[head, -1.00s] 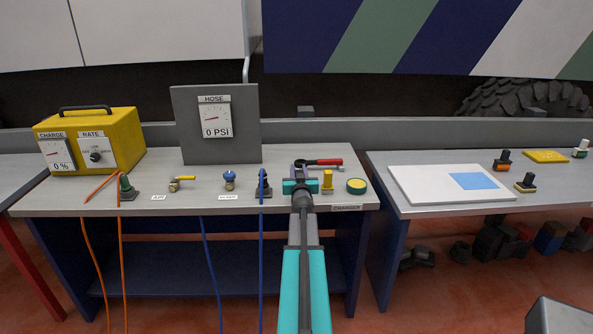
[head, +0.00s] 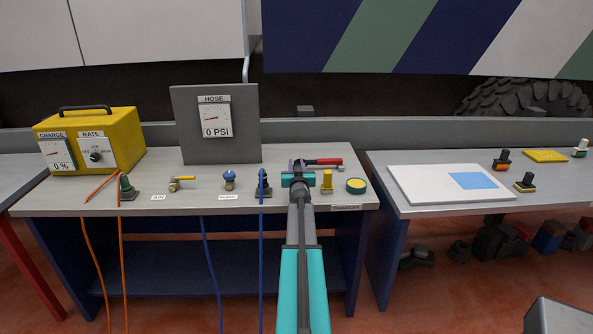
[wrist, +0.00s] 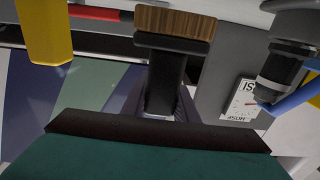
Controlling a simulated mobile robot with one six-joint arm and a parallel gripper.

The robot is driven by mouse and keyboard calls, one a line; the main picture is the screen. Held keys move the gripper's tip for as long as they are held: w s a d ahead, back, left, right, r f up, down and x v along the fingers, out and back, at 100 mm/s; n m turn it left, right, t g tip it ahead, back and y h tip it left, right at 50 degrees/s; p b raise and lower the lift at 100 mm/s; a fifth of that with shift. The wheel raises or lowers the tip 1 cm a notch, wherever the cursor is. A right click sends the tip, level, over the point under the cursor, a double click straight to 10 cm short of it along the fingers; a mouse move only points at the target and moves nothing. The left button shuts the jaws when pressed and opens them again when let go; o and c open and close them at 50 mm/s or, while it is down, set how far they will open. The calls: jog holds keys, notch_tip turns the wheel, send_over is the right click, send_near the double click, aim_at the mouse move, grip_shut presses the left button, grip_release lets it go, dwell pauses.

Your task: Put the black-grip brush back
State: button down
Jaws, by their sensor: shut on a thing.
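My gripper (head: 298,181) is over the front right part of the middle bench in the head view. In the wrist view it is shut on the black-grip brush (wrist: 165,85), whose dark upright grip stands behind my teal and dark jaw (wrist: 160,140). The brush's tan bristle block (wrist: 175,22) is at the top of that view, which sees the scene upside down, so the bristles point down. In the head view the brush is largely hidden by my gripper and arm. I cannot tell whether the bristles touch the bench.
The right bench holds a white board (head: 420,184) and an orange-and-black brush (head: 502,160).

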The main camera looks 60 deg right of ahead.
jog(key=shift+w+d+f+p, duration=0.15)
jog(key=shift+w+d+f, duration=0.05)
jog(key=shift+f, duration=0.35)
jog(key=shift+w+d+f+p, duration=0.15)
jog(key=shift+d+f+p, duration=0.1)
jog(key=shift+f, duration=0.25)
jog(key=shift+w+d+f+p, duration=0.1)
jog(key=shift+w+d+f, duration=0.1)
jog(key=shift+f, duration=0.35)
jog(key=shift+f+b, duration=0.3)
jog(key=c, duration=1.4)
grip_release()
jog(key=shift+r+p, duration=0.15)
jog(key=shift+p, duration=0.25)
jog(key=shift+s+a, duration=0.2)
jog(key=shift+f+b+v, duration=0.15)
jog(key=shift+b+v, duration=0.55)
jog(key=shift+v, duration=0.55)
jog(key=shift+f+b+v, duration=0.15)
jog(key=shift+b+v, duration=0.5)
jog(key=shift+v, duration=0.6)
jog(key=b+v, duration=0.1)
jog(key=v, duration=0.7)
jog(key=shift+a+b, duration=0.2)
jog(key=shift+b, duration=0.1)
